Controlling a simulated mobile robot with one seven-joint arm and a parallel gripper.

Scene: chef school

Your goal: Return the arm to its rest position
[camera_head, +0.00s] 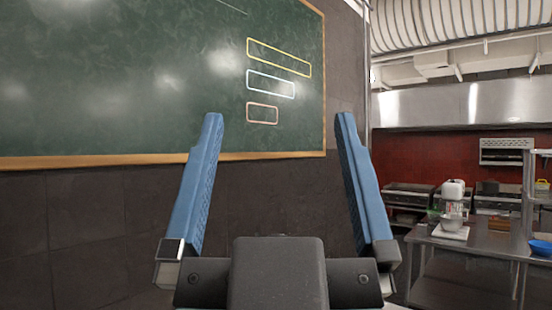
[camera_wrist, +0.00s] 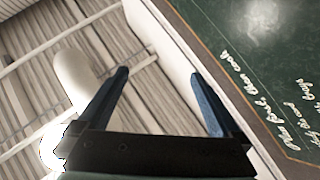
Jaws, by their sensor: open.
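My gripper (camera_head: 278,118) fills the lower middle of the head view, with its two blue fingers pointing up and spread wide apart. Nothing is between the fingers. In the wrist view my gripper (camera_wrist: 158,73) is also open and empty, with the wall edge and ceiling behind it. The gripper touches nothing that I can see.
A green chalkboard (camera_head: 120,80) in a wooden frame hangs on the dark tiled wall ahead. At right, a metal table (camera_head: 475,243) bears a white stand mixer (camera_head: 453,192) with a bowl. A blue bowl (camera_head: 540,249) is at the right edge. Stoves line the red back wall.

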